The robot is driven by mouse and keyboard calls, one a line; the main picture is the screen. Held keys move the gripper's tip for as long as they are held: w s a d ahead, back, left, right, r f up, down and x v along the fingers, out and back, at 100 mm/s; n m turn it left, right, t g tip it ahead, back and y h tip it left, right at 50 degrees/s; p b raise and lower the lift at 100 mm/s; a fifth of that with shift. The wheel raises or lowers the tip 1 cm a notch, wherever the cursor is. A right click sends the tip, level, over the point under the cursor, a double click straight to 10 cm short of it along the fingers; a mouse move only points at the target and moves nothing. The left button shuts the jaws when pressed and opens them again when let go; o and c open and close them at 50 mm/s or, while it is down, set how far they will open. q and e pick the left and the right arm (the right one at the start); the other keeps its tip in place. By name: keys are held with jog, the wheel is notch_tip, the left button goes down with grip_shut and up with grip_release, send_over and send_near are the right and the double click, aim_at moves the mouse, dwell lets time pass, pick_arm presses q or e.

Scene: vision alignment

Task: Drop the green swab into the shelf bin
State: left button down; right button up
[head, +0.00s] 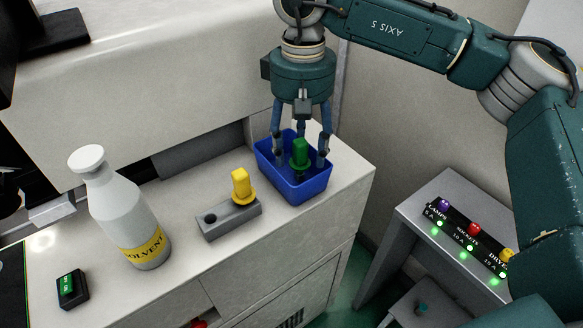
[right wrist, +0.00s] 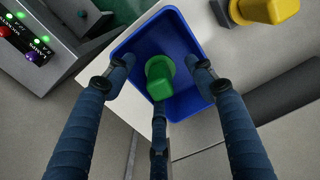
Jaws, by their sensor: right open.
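The green swab (head: 300,152) is inside the blue shelf bin (head: 297,189) on the light counter. My right gripper (head: 300,160) points down over the bin, with its three fingers spread around the swab. In the right wrist view the green swab (right wrist: 160,76) stands between the open fingers, with visible gaps to the two side fingers. The third finger overlaps its lower edge, so contact there is unclear. The blue bin (right wrist: 148,38) surrounds it in that view. My left gripper does not show.
A grey holder (head: 229,219) with a yellow swab (head: 241,186) in one hole and another hole empty stands left of the bin. A white solvent bottle (head: 122,205) and a small black device (head: 72,289) are farther left. A switch panel (head: 467,237) is at right.

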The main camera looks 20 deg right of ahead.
notch_tip(320, 180, up, 12)
jog(key=shift+f, duration=0.2)
dwell(0.4)
